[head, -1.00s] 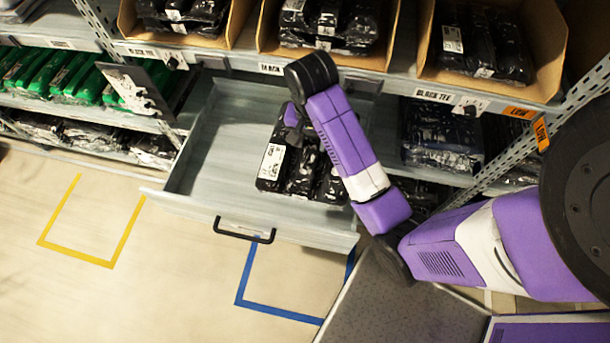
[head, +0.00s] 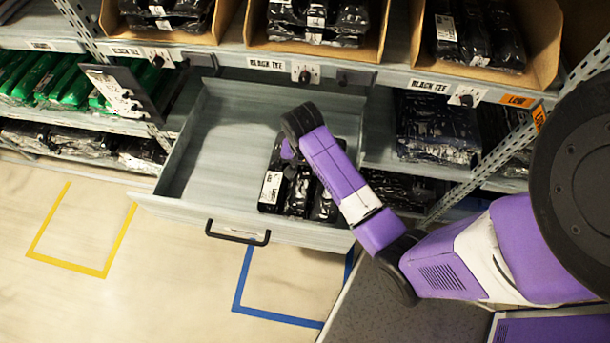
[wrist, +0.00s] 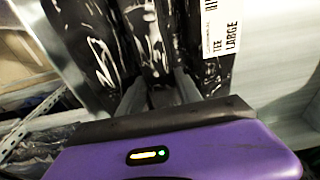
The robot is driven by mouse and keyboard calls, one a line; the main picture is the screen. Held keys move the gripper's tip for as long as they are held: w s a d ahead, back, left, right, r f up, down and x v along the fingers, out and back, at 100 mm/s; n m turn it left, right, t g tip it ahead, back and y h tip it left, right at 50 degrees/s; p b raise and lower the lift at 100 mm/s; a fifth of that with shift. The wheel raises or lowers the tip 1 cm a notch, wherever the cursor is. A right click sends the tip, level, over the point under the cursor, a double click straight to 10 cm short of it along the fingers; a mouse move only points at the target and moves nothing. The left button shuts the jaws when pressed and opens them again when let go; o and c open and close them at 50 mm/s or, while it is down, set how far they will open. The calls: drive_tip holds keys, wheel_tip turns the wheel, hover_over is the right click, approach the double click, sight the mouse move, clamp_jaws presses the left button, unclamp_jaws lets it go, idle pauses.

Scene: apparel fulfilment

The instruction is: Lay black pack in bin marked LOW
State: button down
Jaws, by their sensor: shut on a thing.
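The black pack (head: 299,192) is a shiny black bundle with a white label. It is at the front right of the open grey drawer; whether it touches the drawer floor is unclear. My gripper (wrist: 160,92) is shut on its middle in the wrist view, where the pack (wrist: 100,45) shows a label reading TEE LARGE.
The open drawer (head: 215,150) has bare floor to the left of the pack. Two more cardboard bins with black packs stand left of the tagged one. A perforated rack post (head: 470,185) rises on the right. Yellow (head: 75,265) and blue floor markings lie in front.

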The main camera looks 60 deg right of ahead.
sight(305, 177)
drive_tip(key=shift+f, duration=2.4)
drive_tip(key=shift+f, duration=0.25)
drive_tip(key=c, duration=0.8)
unclamp_jaws()
drive_tip(key=shift+f, duration=0.1)
